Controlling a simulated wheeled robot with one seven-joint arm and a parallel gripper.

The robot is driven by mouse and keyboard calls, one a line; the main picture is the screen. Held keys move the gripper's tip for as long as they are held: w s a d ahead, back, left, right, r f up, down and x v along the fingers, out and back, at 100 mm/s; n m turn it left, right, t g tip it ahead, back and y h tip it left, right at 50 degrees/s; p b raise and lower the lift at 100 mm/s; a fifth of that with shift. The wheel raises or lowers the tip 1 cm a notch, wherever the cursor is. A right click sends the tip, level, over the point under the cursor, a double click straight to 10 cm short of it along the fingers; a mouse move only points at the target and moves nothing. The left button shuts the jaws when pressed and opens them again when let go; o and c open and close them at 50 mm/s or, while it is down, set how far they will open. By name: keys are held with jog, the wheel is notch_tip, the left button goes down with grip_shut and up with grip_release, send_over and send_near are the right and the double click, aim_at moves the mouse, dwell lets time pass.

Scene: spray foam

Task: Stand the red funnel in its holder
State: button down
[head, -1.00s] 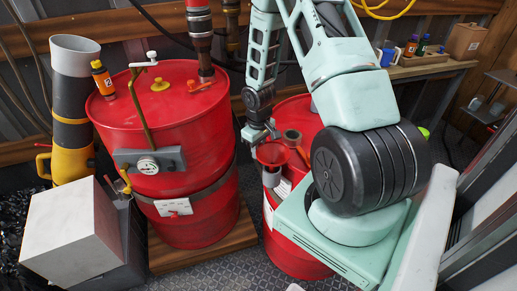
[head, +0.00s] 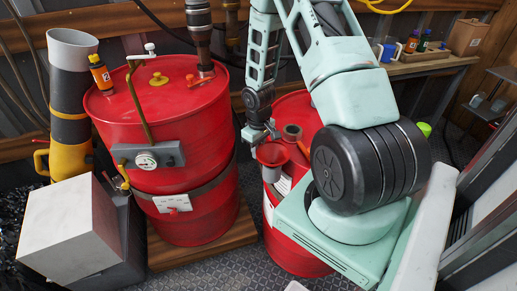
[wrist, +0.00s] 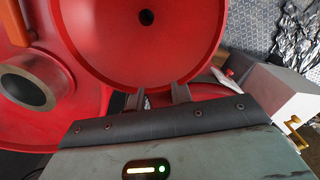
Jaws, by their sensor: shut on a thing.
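The red funnel (head: 271,154) is at the front left of the right-hand red drum, its wide mouth facing up. In the wrist view it is a large red dish (wrist: 150,55) with a dark hole in its middle. My gripper (head: 262,134) is at its rim in the head view; the wrist view shows both fingers (wrist: 157,96) at the near rim, shut on it. A grey cup-like piece, seemingly the holder (head: 271,175), shows directly below the funnel. I cannot tell whether the funnel's stem is inside it.
The right-hand drum (head: 295,255) has an open grey collar (head: 292,132) on top, close right of the funnel; it also shows in the wrist view (wrist: 35,82). A larger red drum (head: 190,215) stands left. A white box (head: 60,220) is at front left.

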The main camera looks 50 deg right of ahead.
jog(key=shift+f+b, duration=0.3)
jog(key=shift+f, duration=0.2)
jog(key=c, duration=1.2)
grip_release()
jog(key=shift+o, duration=0.2)
jog(key=shift+r, duration=0.15)
notch_tip(320, 180, up, 17)
jog(key=shift+r+b, duration=0.15)
jog(key=shift+b, duration=0.2)
